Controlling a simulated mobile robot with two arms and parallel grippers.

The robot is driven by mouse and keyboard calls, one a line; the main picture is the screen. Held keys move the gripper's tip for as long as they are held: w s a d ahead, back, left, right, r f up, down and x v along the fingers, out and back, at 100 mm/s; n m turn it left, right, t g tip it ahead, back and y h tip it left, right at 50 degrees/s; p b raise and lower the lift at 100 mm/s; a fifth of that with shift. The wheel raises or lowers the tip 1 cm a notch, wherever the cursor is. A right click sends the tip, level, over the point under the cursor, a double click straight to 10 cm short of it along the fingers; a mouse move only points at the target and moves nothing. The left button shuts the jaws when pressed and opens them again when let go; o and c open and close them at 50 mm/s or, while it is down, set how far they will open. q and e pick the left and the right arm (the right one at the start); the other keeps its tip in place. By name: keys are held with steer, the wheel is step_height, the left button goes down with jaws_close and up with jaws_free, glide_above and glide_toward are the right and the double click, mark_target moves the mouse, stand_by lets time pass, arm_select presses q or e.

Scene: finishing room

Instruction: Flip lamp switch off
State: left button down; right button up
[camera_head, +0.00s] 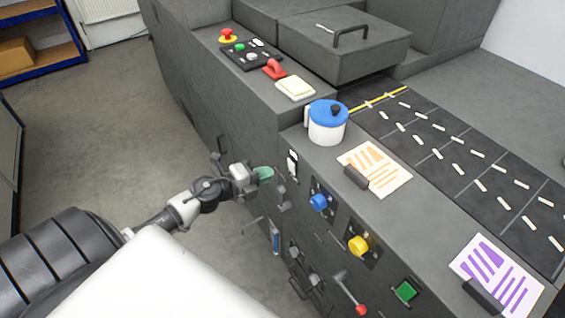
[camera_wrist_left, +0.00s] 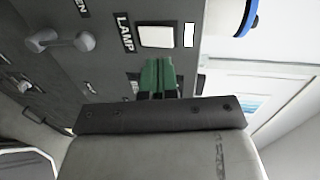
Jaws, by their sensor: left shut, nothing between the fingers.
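The lamp switch (camera_wrist_left: 156,36) is a white rectangular rocker beside a black label reading LAMP on the dark grey panel. In the head view it appears as a small white switch (camera_head: 292,166) on the machine's side, near its top edge. My left gripper (camera_head: 266,174) is in front of that panel, just left of the switch. Its green fingers are together and empty. In the left wrist view the fingertips (camera_wrist_left: 158,62) are just below the rocker; I cannot tell whether they touch the panel. Which way the rocker is tipped is not clear. My right gripper is not in view.
A blue knob (camera_head: 320,202), a yellow knob (camera_head: 358,245), a green button (camera_head: 404,291) and a red-tipped lever (camera_head: 350,292) share the panel. A white pot with a blue lid (camera_head: 327,122) stands above the switch. Open floor (camera_head: 120,150) lies left.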

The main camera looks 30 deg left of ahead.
mark_target(290, 162)
arm_select(q)
steer(key=shift+r+p+x, duration=0.15)
steer(key=shift+p+x, duration=0.05)
steer(key=shift+x, duration=0.7)
steer(key=shift+r+p+x, duration=0.2)
steer(key=shift+p+x, duration=0.05)
steer(key=shift+x, duration=0.65)
steer(key=shift+r+p+x, duration=0.15)
steer(key=shift+p+x, duration=0.05)
steer(key=shift+x, duration=0.7)
steer(key=shift+w+r, duration=0.15)
steer(key=shift+w+d+r+p, duration=0.1)
steer(key=shift+w+r+p, duration=0.15)
steer(key=shift+p, duration=0.2)
steer(key=shift+f, duration=0.25)
